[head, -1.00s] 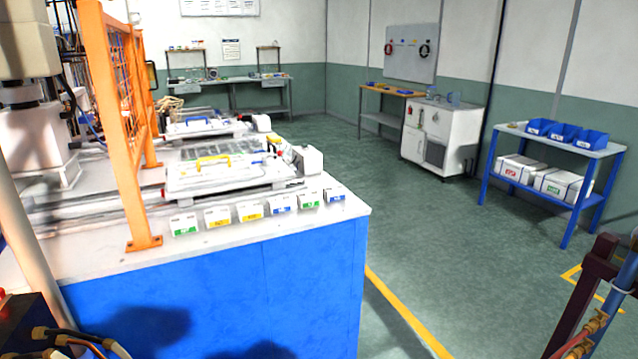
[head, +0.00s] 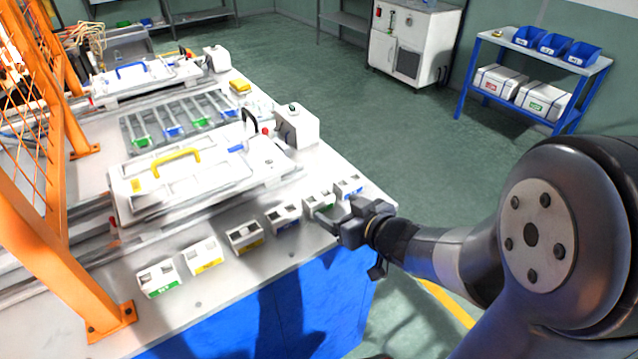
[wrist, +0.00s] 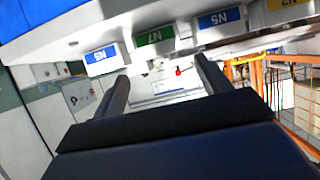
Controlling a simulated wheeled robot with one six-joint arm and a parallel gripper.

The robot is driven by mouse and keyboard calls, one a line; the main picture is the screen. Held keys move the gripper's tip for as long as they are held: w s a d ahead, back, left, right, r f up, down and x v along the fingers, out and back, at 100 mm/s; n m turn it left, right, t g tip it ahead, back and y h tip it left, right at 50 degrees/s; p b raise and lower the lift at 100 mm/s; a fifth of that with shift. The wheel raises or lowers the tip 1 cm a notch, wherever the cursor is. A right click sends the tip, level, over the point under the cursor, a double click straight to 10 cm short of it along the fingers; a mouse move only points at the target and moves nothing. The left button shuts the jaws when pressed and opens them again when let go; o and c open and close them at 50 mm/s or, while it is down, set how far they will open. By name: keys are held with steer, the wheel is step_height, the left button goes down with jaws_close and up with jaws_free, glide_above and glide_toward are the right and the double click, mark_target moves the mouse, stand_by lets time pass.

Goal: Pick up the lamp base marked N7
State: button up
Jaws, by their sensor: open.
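The lamp base marked N7 (head: 317,199) is a small white block with a green label. It stands on the white bench top near its front edge, second from the right in a row of similar blocks. In the wrist view its green label N7 (wrist: 155,38) appears upside down, above and between my fingertips. My gripper (head: 333,214) is open and empty, just in front of the N7 base and partly covering it. In the wrist view my two fingers (wrist: 162,76) point toward it, with clear space between them. I cannot tell whether either finger touches it.
A blue-labelled base (head: 349,186) stands right of N7, another blue-labelled base (head: 283,216) left of it, both close. A fixture with a yellow handle (head: 178,160) lies behind the row. An orange guard post (head: 103,315) stands at the left.

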mark_target(322, 200)
steer(key=x, duration=0.4)
steer(key=shift+w+a+f+b, duration=0.15)
steer(key=shift+w+a+b, duration=0.1)
steer(key=shift+b, duration=0.15)
steer(key=shift+x, duration=2.8)
steer(key=shift+c, duration=0.4)
steer(key=c, duration=0.7)
steer(key=shift+o, duration=0.2)
